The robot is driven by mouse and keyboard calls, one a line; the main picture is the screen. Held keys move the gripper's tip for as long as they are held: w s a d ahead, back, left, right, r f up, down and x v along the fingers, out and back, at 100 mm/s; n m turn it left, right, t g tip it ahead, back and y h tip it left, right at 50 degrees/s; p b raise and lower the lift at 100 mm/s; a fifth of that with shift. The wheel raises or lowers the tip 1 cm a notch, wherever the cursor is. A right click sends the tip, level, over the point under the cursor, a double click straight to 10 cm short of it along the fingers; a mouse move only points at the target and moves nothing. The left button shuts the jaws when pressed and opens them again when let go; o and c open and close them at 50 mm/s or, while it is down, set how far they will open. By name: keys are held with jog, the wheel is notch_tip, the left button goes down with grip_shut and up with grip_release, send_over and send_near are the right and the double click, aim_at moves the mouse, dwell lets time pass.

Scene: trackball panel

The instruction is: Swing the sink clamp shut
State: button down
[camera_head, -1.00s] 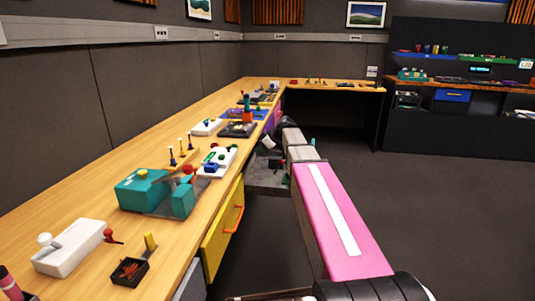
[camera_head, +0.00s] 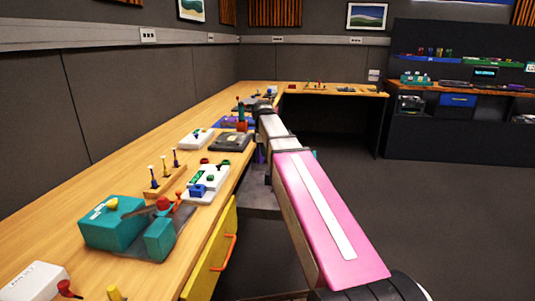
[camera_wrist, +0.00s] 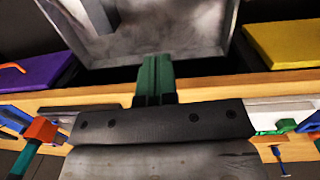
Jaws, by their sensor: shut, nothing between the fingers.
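No part is clearly recognisable as the sink clamp. A possible match is an orange block with an upright green handle (camera_head: 241,118) beside a dark base (camera_head: 232,141) on the bench. What looks like the same orange block with a green handle (camera_wrist: 40,129) is at the left edge of the wrist view. My gripper (camera_wrist: 155,72) has green fingers, shut and empty, in the middle of the wrist view. They point at the bench's front edge, with a grey metal open box (camera_wrist: 140,30) beyond. In the head view my arm hides the gripper.
A yellow drawer (camera_head: 212,250) with an orange handle is under the near bench. A purple drawer front (camera_wrist: 40,80) is left in the wrist view. A white panel (camera_head: 207,181) and a teal box (camera_head: 112,222) stand on the bench. The floor at right is clear.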

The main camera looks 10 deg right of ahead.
jog(key=shift+d+f, duration=0.6)
jog(key=shift+f, duration=1.1)
jog(key=shift+d+f, duration=0.65)
jog(key=shift+f, duration=1.05)
jog(key=shift+d+f, duration=0.6)
jog(key=shift+f, duration=1.1)
jog(key=shift+s+d+f, duration=0.1)
jog(key=shift+s+d, duration=0.15)
jog(key=shift+d, duration=0.25)
jog(key=shift+s+d+f+y, duration=0.15)
jog(key=shift+s+d+y, duration=0.05)
jog(key=shift+d+y, duration=0.35)
jog(key=shift+d+f, duration=0.15)
jog(key=shift+d, duration=0.25)
jog(key=shift+a, duration=0.1)
